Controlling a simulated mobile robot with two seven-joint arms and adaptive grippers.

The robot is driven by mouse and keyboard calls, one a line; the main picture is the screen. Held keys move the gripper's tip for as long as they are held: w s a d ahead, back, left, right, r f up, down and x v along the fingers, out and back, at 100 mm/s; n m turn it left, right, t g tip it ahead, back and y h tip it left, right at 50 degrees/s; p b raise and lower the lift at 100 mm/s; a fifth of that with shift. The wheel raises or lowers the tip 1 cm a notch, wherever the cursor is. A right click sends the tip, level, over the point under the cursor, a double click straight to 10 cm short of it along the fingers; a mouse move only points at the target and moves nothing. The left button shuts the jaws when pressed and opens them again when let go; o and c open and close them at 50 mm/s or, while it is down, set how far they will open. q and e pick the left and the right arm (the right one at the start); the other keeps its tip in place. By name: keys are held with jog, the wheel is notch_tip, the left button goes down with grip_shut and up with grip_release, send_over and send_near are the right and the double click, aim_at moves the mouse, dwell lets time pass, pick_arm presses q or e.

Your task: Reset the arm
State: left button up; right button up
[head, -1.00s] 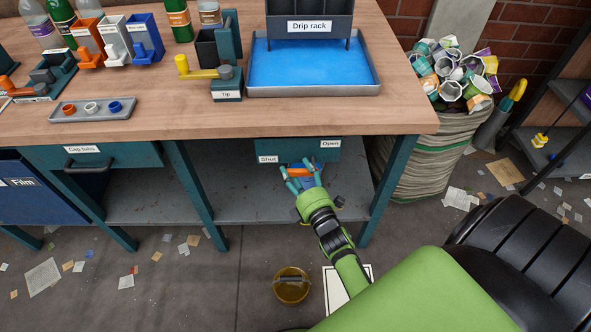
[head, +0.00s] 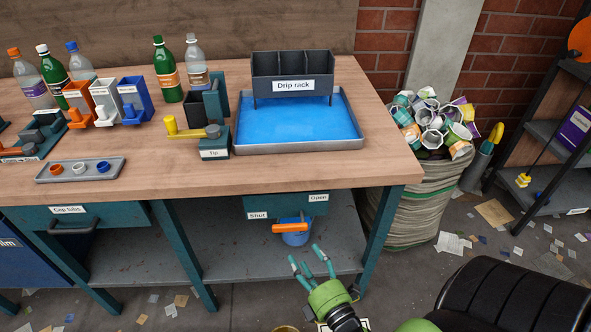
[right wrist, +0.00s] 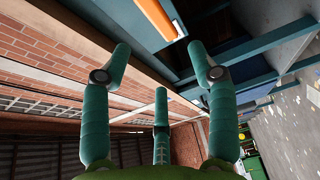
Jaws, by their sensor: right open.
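My right gripper (head: 307,260) is in front of the bench's lower shelf, with its teal fingers spread and nothing between them. It is below and a little right of an orange lever (head: 288,228), apart from it. The lever lies roughly level under the bench, its free end toward the left below the "Shut" label (head: 258,215). The "Open" label (head: 318,198) is up to the right. In the right wrist view the open fingers (right wrist: 160,48) show, with the orange lever (right wrist: 155,18) beyond them at the top. My left gripper is not in view.
A round blue part (head: 296,239) is behind the lever. The bench leg (head: 374,240) stands right of my gripper, and the lower shelf (head: 235,264) is to the left. A filled sack (head: 415,200) stands beside the bench. The floor in front holds paper scraps.

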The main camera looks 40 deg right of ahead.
jog(key=s+a+f+m+g+y+p, duration=0.15)
jog(key=s+a+f+m+g, duration=0.25)
jog(key=f, duration=0.6)
jog(key=s+a+f+m+g+y+p, duration=0.1)
jog(key=s+a+f+m+g+p, duration=0.25)
jog(key=f, duration=0.65)
jog(key=s+d+f+m+g+p, duration=0.1)
jog(key=s+f+m+g, duration=0.2)
jog(key=s, duration=0.8)
jog(key=s+f+m+g+p, duration=0.2)
jog(key=s+f+g, duration=0.4)
jog(key=s, duration=0.5)
jog(key=shift+s+d+f+m, duration=0.2)
jog(key=shift+s+d+m, duration=0.15)
jog(key=shift+m, duration=0.4)
jog(key=shift+w, duration=0.1)
